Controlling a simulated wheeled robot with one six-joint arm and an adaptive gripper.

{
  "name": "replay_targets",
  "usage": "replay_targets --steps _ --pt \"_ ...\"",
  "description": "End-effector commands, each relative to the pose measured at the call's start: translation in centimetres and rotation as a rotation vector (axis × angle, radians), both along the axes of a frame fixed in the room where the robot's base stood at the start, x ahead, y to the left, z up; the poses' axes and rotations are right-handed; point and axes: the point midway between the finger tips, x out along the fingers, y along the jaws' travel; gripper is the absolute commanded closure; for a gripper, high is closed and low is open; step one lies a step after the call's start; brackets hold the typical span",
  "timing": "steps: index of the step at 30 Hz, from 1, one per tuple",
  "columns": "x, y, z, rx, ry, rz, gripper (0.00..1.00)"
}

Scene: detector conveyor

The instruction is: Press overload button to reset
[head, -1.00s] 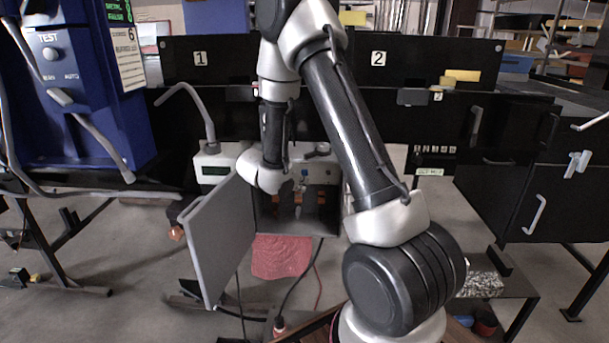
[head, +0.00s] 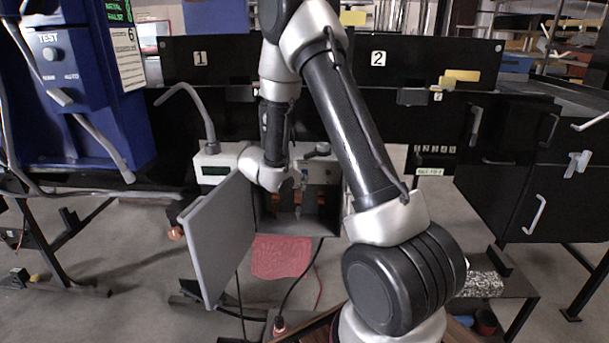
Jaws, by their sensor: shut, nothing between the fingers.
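An open grey electrical box (head: 324,224) stands below the black panels, its door (head: 215,245) swung out to the left. Small orange parts (head: 322,196) and other controls show dimly inside. I cannot tell which is the overload button; my wrist covers part of the interior. My arm comes down in front of the box from above. My gripper (head: 298,203) is at the box opening, small and partly hidden by the wrist. It is shut and empty. I cannot tell whether it touches anything inside.
A blue test machine (head: 75,100) stands at the left. A white unit with a bent grey tube (head: 212,165) is left of the box. Black numbered panels (head: 270,60) close off the back. A red cloth (head: 282,257) and cables hang below the box.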

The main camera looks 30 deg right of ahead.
Motion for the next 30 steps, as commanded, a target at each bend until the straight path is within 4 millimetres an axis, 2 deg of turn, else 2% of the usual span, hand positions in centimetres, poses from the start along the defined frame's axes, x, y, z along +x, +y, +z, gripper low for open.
replay_targets --steps 30 --pt "0.69 -0.50 0.01 0.000 0.000 0.000 1.00"
